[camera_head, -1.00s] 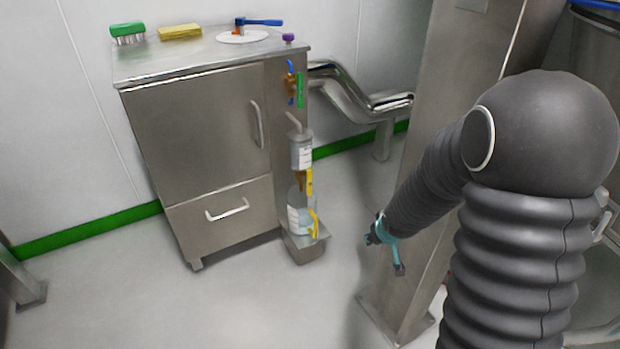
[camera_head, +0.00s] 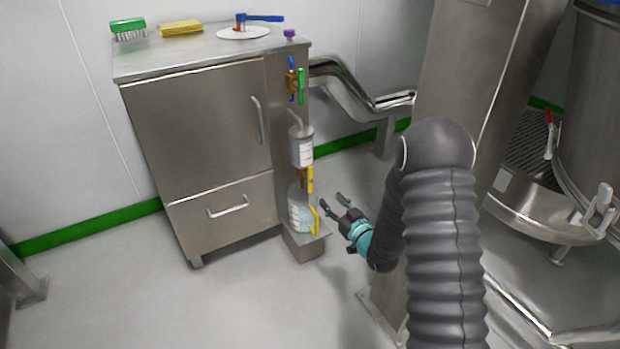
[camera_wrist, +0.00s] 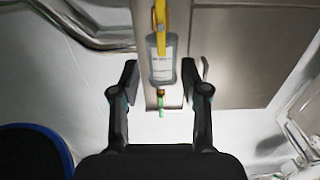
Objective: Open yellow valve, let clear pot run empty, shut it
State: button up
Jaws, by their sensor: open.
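The clear pot (camera_head: 302,148), with a white label, sits on the steel cabinet's narrow side column; its liquid level cannot be told. The yellow valve's handle (camera_head: 310,180) hangs upright just below it, by a brass fitting. A clear bottle (camera_head: 298,212) with a yellow strip stands on a small ledge below. My gripper (camera_head: 335,204) is open and empty, to the right of the bottle, pointing at the column. In the wrist view, my gripper's spread fingers (camera_wrist: 160,76) frame a labelled clear container (camera_wrist: 162,66) with a yellow strip (camera_wrist: 160,28) across it.
A green handle (camera_head: 301,86) and a blue handle (camera_head: 291,64) sit higher on the column. The steel cabinet (camera_head: 195,125) carries a brush (camera_head: 128,26) and a yellow sponge (camera_head: 181,29). A steel post (camera_head: 465,75) stands right. Floor in front is clear.

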aim_at(311, 178)
jog(key=x, duration=1.3)
jog(key=shift+w+a+r, duration=0.15)
jog(key=shift+w+a, duration=0.1)
jog(key=shift+w, duration=0.05)
jog(key=shift+c, duration=0.3)
grip_shut()
